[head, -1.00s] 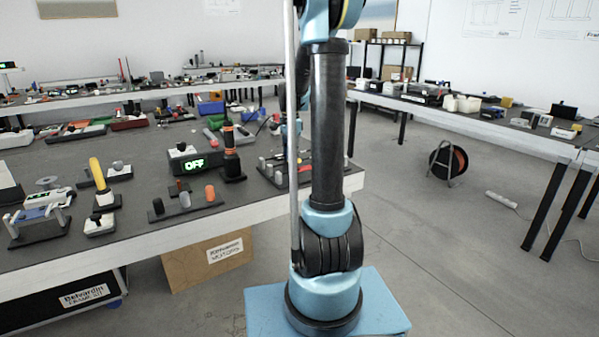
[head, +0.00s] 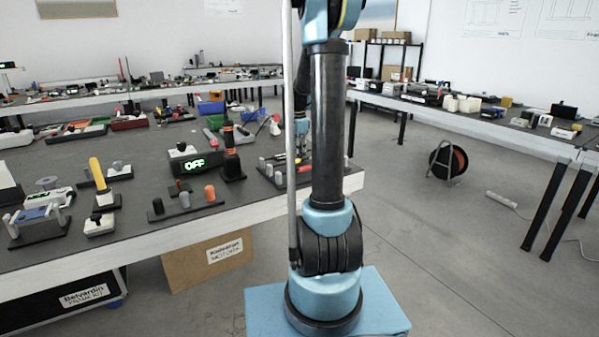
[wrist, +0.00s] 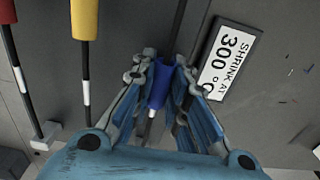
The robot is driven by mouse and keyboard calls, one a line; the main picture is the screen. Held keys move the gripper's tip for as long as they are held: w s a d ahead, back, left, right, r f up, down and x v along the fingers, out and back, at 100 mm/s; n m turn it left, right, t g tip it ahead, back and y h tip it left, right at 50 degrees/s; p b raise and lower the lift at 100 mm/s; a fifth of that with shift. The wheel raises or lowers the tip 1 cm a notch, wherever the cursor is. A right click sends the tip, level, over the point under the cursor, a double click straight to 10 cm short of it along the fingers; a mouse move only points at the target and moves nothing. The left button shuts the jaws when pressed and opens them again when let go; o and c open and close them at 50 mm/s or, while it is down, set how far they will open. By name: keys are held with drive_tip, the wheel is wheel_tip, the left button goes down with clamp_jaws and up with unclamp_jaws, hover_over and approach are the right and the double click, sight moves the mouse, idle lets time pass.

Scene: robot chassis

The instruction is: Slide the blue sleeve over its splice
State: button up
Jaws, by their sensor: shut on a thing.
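In the wrist view, the blue sleeve (wrist: 160,84) sits around a dark cable (wrist: 178,25) between the two blue fingers of my gripper (wrist: 161,72). The gripper is shut on the sleeve. A short pale stretch, the splice (wrist: 149,113), shows on the cable just below the sleeve, on the side toward my palm. In the head view, my gripper is mostly hidden behind my own arm.
A yellow sleeve (wrist: 84,20) and a red sleeve (wrist: 7,11) are on cables to the left, each with a white band below. A "SHRINK AT 300" label (wrist: 230,60) lies close to the right finger.

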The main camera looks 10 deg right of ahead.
drive_tip(key=shift+w+d, duration=0.25)
drive_tip(key=shift+d, duration=0.3)
drive_tip(key=shift+w+d, duration=0.2)
drive_tip(key=shift+d, duration=0.35)
drive_tip(key=o, duration=0.5)
drive_tip(key=shift+r, duration=0.1)
drive_tip(key=shift+r, duration=3.4)
